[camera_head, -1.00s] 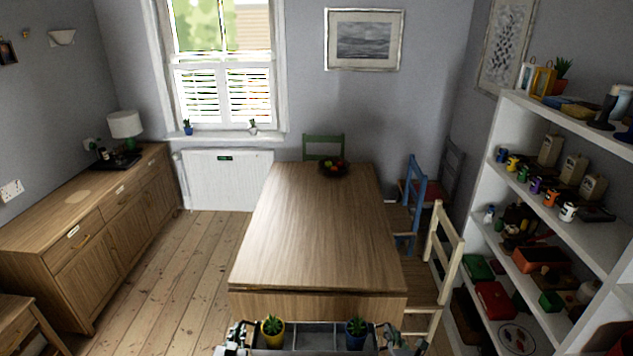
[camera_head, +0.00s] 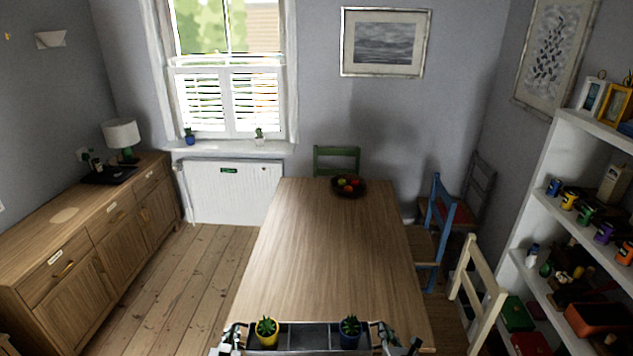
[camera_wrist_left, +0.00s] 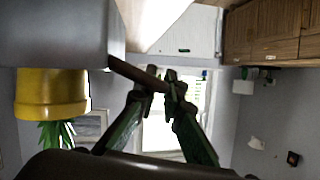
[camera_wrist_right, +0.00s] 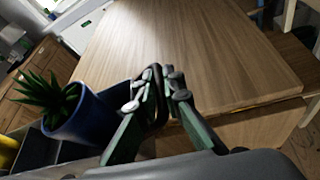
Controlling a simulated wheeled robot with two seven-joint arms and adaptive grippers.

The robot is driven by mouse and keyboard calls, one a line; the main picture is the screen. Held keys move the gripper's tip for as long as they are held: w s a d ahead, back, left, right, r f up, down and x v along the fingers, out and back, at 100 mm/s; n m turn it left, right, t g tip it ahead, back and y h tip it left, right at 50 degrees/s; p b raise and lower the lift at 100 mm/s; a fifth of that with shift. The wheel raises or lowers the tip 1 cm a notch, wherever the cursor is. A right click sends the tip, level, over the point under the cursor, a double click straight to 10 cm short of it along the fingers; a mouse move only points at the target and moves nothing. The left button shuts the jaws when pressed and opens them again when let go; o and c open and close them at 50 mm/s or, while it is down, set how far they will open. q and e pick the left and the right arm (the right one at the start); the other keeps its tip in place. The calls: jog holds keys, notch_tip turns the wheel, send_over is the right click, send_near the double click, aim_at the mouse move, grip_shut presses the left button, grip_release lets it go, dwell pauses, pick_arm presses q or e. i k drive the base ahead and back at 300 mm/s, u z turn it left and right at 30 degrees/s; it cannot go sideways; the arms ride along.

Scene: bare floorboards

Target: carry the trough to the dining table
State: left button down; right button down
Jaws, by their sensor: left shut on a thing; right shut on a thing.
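The trough (camera_head: 308,337) is a dark grey compartmented tray at the bottom of the head view. A yellow pot with a plant (camera_head: 266,332) stands in its left part and a blue pot with a plant (camera_head: 349,332) in its right part. My left gripper (camera_head: 232,338) is shut on the trough's left handle, seen in the left wrist view (camera_wrist_left: 158,80). My right gripper (camera_head: 386,338) is shut on the right handle, a dark loop in the right wrist view (camera_wrist_right: 160,92). The wooden dining table (camera_head: 322,240) lies directly ahead, its near end partly hidden by the trough.
A fruit bowl (camera_head: 348,187) sits at the table's far end; the rest of the top is clear. Green (camera_head: 336,160), blue (camera_head: 440,220) and cream (camera_head: 480,285) chairs stand around it. A sideboard (camera_head: 90,240) is left, white shelves (camera_head: 570,215) right. Floor is free left of the table.

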aim_at(326, 266)
jog(key=z, duration=0.05)
jog(key=i, duration=1.65)
jog(key=z, duration=0.1)
